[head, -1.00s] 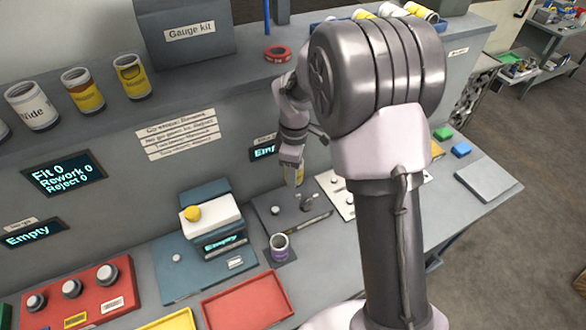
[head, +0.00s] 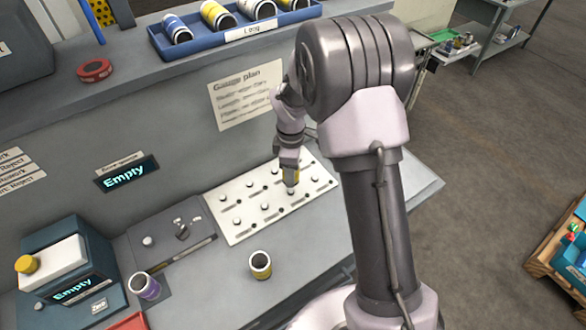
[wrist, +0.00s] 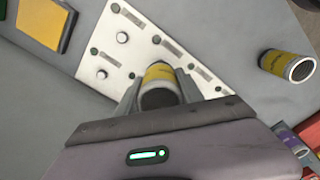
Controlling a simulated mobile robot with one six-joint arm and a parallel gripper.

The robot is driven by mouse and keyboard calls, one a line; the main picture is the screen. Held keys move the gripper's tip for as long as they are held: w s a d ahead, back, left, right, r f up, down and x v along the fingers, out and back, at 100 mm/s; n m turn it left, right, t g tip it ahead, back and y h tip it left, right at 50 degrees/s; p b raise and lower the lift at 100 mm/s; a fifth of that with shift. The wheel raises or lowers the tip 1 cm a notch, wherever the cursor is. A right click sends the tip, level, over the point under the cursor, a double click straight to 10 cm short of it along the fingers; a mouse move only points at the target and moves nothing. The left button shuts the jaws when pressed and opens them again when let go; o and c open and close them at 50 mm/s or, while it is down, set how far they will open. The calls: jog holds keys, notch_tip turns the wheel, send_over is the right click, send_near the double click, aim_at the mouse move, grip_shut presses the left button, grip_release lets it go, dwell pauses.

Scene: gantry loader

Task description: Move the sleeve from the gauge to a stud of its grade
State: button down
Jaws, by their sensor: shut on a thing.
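My gripper (head: 290,182) is shut on a yellow-banded sleeve (wrist: 160,82), which shows between the fingers in the wrist view. It is at the right part of the white stud board (head: 239,229). The board carries rows of short pale studs, such as one stud (head: 264,206) left of my gripper. I cannot tell whether the held sleeve is above a stud or around one. The bore gauge (head: 165,229), a grey plate with a post, is left of the board and bears no sleeve; its display (head: 127,174) reads Empty.
Another yellow-banded sleeve (head: 260,265) stands on the bench in front of the board. A purple-banded sleeve (head: 145,287) stands by the gauge's front. A blue device (head: 90,265) with a yellow knob is at left. A blue tray (head: 240,36) of sleeves lies on the shelf.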

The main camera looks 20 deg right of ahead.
aim_at(291, 191)
jog(key=shift+a+f+b, duration=0.15)
jog(key=shift+f+b, duration=0.3)
jog(key=shift+f, duration=0.15)
jog(key=shift+f+b, duration=1.95)
jog(key=shift+f, duration=0.65)
jog(key=shift+f, duration=0.1)
jog(key=c, duration=0.7)
grip_release()
jog(key=shift+o, duration=0.2)
notch_tip(291, 191, up, 17)
jog(key=p, duration=0.5)
jog(key=shift+r+p, duration=0.2)
jog(key=shift+p, duration=0.1)
